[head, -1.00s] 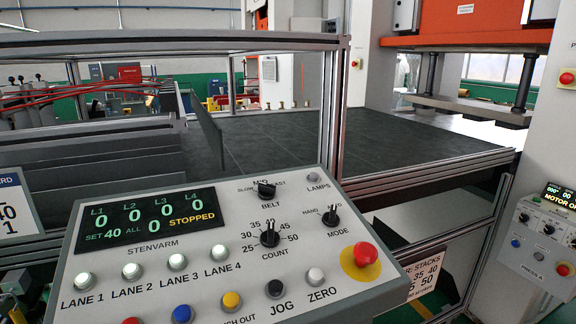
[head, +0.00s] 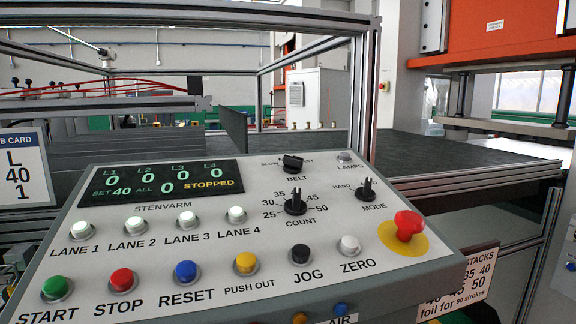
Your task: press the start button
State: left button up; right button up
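The green start button (head: 55,288) is at the lower left corner of the grey control panel (head: 340,225), above the label START. The red stop button (head: 122,279) is just right of it. The panel's display (head: 160,182) reads SET 40, ALL 0, zeros for the lanes, and STOPPED in yellow. Neither of my grippers shows in the head view.
The panel also has blue reset (head: 186,271), yellow push out, black jog and white zero buttons, and a red mushroom button (head: 408,225) at right. A lane card (head: 20,178) stands at left. A dark belt table and an orange press (head: 500,30) are behind.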

aim_at(54, 287)
jog(key=j+u, duration=0.15)
jog(key=u, duration=0.95)
